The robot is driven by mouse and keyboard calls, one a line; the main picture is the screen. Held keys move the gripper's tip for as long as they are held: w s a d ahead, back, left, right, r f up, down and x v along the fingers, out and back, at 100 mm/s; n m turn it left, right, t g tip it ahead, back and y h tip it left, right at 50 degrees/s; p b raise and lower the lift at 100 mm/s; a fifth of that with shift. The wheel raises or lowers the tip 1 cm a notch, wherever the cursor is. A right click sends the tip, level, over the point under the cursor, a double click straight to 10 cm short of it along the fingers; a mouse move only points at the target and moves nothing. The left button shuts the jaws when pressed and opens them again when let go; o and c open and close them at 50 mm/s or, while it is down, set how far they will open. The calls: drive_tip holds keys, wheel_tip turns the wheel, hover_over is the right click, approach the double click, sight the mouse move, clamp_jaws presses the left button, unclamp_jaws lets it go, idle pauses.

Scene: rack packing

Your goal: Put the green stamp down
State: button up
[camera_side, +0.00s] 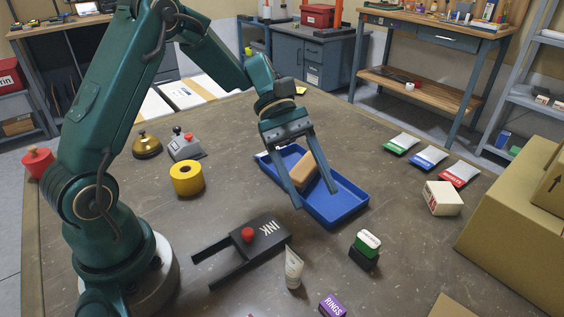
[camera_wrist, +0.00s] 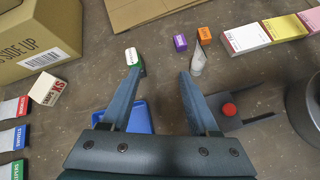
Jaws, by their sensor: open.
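The green stamp (camera_side: 368,241), with a white label on its green top and a dark lower part, stands on the table just right of the blue tray's near end. It also shows in the wrist view (camera_wrist: 135,60), close to the left fingertip. My gripper (camera_side: 315,199) is open and empty, with its two fingers pointing down over the blue tray (camera_side: 340,213). In the wrist view my fingers (camera_wrist: 160,71) are apart with bare table between their tips. The stamp is apart from both fingers in the side view.
A tan block (camera_side: 311,166) lies in the tray, partly behind my fingers. The black INK holder (camera_side: 266,236) with a red knob, a white tube (camera_side: 294,268) and a purple RINGS box (camera_side: 333,305) stand nearby. A white box (camera_side: 443,198) and large carton (camera_side: 520,240) are at right.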

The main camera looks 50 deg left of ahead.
drive_tip(key=s+a+r+m+t+y, duration=0.2)
drive_tip(key=s+r+m+t+y, duration=0.1)
drive_tip(key=s+m+y, duration=0.2)
drive_tip(key=s+a+r+m+t+y, duration=0.2)
drive_tip(key=s+m+y, duration=0.3)
drive_tip(key=s+m, duration=0.3)
drive_tip(key=shift+a+r+t, duration=0.4)
drive_tip(key=shift+a+t, duration=0.4)
drive_tip(key=shift+t, duration=0.1)
